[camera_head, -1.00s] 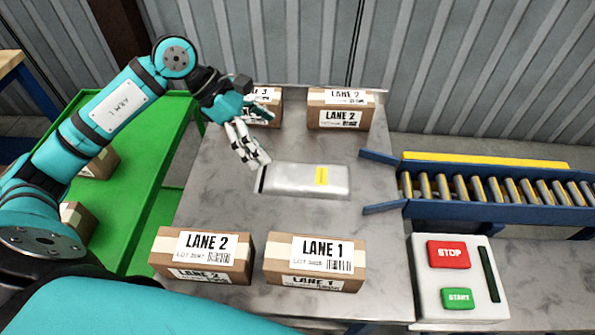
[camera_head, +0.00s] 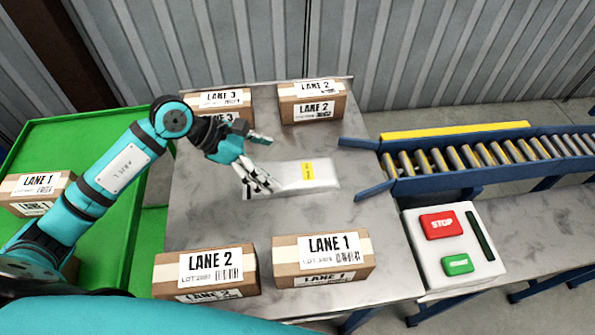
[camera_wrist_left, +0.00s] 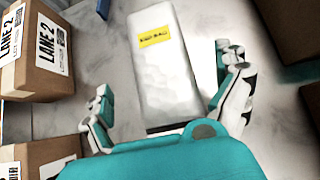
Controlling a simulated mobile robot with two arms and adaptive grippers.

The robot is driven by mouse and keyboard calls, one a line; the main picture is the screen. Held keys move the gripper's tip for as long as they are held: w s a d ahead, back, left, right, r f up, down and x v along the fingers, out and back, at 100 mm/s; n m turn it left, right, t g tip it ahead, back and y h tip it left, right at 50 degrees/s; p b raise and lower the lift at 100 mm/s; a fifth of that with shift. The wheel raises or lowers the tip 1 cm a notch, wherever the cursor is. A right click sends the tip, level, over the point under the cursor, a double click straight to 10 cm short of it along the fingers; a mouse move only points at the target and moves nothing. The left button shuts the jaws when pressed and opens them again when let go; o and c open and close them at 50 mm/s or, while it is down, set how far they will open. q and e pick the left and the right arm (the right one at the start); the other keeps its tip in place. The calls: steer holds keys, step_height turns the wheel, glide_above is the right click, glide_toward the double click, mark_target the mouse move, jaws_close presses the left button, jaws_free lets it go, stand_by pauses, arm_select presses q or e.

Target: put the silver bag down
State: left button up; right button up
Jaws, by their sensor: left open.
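The silver bag (camera_head: 312,174) with a yellow label lies flat on the grey metal table, left of the conveyor's mouth. My left gripper (camera_head: 270,165) is open at the bag's left end, and its lower finger covers part of that end. In the left wrist view the bag (camera_wrist_left: 160,65) lies between the spread fingers of the left gripper (camera_wrist_left: 168,75), with a gap on each side. Its near end is partly hidden by the gripper's body. My right gripper does not show.
Cartons labelled LANE 2 (camera_head: 208,268) and LANE 1 (camera_head: 322,260) stand at the table's front. LANE 3 (camera_head: 220,102) and another LANE 2 carton (camera_head: 312,102) stand behind. A roller conveyor (camera_head: 470,160) and a STOP/START box (camera_head: 450,245) are right; a green cart (camera_head: 95,135) is left.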

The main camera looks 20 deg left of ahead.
mark_target(289, 173)
arm_select(q)
steer(key=shift+d+f, duration=0.15)
steer(key=shift+d, duration=0.1)
steer(key=shift+w+d+f, duration=0.15)
steer(key=shift+f, duration=0.05)
steer(key=p+x, duration=0.1)
steer(key=x, duration=0.3)
steer(key=shift+w+d+f+p, duration=0.1)
steer(key=shift+f+p, duration=0.1)
steer(key=shift+p, duration=0.1)
steer(key=shift+f, duration=0.15)
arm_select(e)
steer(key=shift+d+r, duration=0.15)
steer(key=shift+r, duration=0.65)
arm_select(q)
steer(key=c, duration=1)
steer(key=shift+c, duration=0.3)
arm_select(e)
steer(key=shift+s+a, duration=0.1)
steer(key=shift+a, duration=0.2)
